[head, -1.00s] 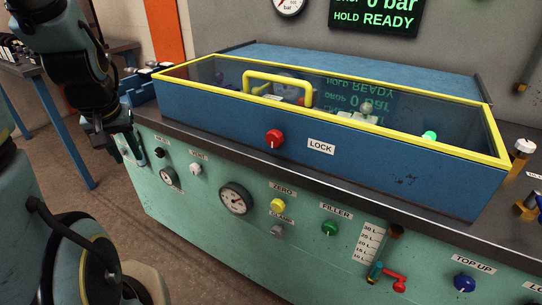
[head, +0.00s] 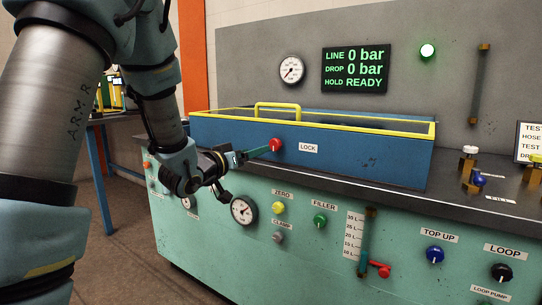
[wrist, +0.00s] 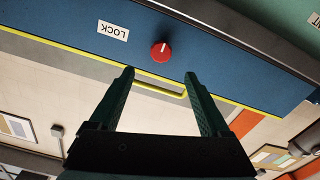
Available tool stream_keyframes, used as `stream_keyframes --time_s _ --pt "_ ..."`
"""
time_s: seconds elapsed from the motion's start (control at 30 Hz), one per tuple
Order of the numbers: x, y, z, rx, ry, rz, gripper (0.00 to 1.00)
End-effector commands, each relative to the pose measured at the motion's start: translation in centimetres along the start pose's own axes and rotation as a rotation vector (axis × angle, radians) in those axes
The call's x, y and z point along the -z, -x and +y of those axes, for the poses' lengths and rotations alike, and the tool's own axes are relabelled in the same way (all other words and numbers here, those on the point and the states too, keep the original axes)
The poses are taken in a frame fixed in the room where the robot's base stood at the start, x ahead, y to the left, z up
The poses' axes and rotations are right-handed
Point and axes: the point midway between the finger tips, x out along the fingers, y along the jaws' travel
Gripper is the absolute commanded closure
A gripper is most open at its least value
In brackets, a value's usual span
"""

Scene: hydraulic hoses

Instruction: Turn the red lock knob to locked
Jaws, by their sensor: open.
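The red lock knob (head: 275,145) is on the front of the blue, yellow-rimmed box, left of the LOCK label (head: 308,148). A pale pointer mark shows on its face; I cannot tell which setting it marks. My gripper (head: 260,151) reaches toward the knob from the left. In the wrist view, which is upside down, the red knob (wrist: 161,52) lies ahead of and between the two green fingertips of my gripper (wrist: 160,76). The fingers are spread wide with nothing between them. The knob appears just beyond the tips, apart from them.
The box's clear lid with a yellow handle (head: 277,105) is down. The green panel below carries a gauge (head: 244,210), a yellow ZERO knob (head: 278,207) and a green FILLER knob (head: 320,220). The display (head: 356,69) reads LINE 0 bar, DROP 0 bar, HOLD READY.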

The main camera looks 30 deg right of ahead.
Motion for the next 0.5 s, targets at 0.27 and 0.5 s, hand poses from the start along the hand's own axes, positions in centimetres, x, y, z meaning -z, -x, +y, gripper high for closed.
stream_keyframes --time_s 0.27,0.5 --pt "0.1 -4.8 0.1 -0.001 -0.002 -0.002 0.19" --pt "0.1 -8.6 0.0 0.002 -0.001 -0.002 0.19"
